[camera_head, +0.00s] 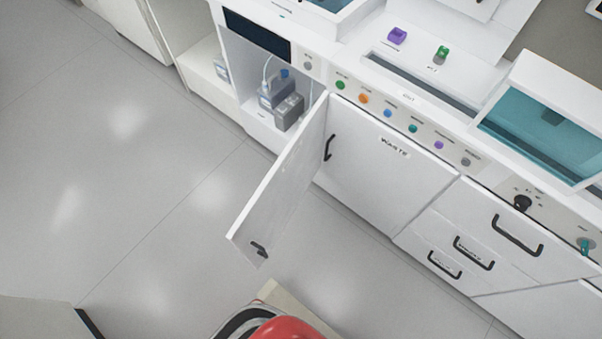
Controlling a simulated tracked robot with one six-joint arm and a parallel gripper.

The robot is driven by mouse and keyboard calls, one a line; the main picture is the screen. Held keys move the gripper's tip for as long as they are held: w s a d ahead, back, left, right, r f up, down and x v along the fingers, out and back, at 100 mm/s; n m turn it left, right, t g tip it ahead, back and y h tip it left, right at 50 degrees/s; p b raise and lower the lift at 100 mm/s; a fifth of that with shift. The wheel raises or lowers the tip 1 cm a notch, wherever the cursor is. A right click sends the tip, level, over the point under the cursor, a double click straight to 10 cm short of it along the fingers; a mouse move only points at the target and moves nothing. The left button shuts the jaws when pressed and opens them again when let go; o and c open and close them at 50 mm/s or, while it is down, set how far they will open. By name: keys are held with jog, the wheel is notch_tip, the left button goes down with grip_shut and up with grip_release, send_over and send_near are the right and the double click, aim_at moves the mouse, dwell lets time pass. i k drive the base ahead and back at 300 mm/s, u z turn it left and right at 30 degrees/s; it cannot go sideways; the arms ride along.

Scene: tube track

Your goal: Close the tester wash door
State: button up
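A white cabinet door (282,190) stands open in the head view. It swings out from the counter front into the aisle, with its hinge side at the upper right and its free edge at the lower left. A black handle (259,249) sits near its free lower end. The open compartment (257,119) beside it holds grey containers (287,111), one with a blue cap. No label is readable on the open door, so I cannot tell its name. My gripper is not in view.
A closed door marked WASTE (388,165) with a black handle (329,147) is right of the open door. Drawers (480,238) stand further right. Grey floor (130,160) is clear to the left. A grey block (40,318) stands at lower left.

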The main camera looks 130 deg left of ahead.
aim_at(255, 231)
jog(key=u, duration=0.3)
jog(key=i, duration=0.2)
jog(key=u, duration=4.15)
